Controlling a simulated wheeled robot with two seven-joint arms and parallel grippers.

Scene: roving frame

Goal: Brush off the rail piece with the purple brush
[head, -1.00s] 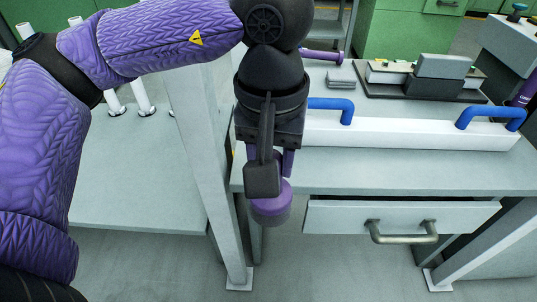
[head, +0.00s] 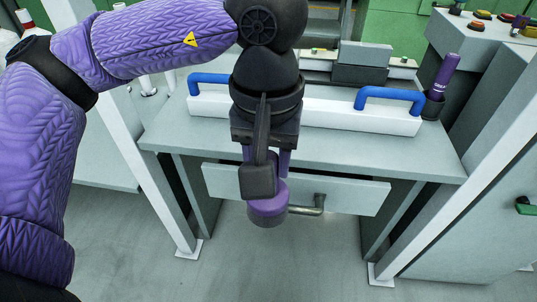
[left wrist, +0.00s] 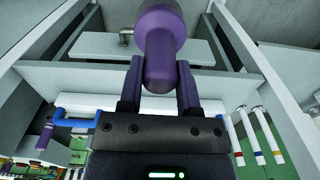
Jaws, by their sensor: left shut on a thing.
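My left gripper (head: 266,163) points down and is shut on the purple brush (head: 268,200), whose grey end hangs lowest. In the head view the brush appears in front of the bench's drawer, clear of the bench top. The left wrist view shows the fingers (left wrist: 160,85) on either side of the purple brush (left wrist: 161,50). A long white bar (head: 330,114) with two blue handles lies along the bench top, partly hidden by my arm. I cannot tell for certain whether this bar is the rail piece. My right gripper is not in view.
The bench (head: 425,150) has a drawer (head: 345,195) with a metal handle (head: 318,205). A dark cup (head: 432,106) holding a purple-handled thing (head: 446,75) stands right of the bar. A grey block (head: 362,60) is behind it. White posts stand on both sides.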

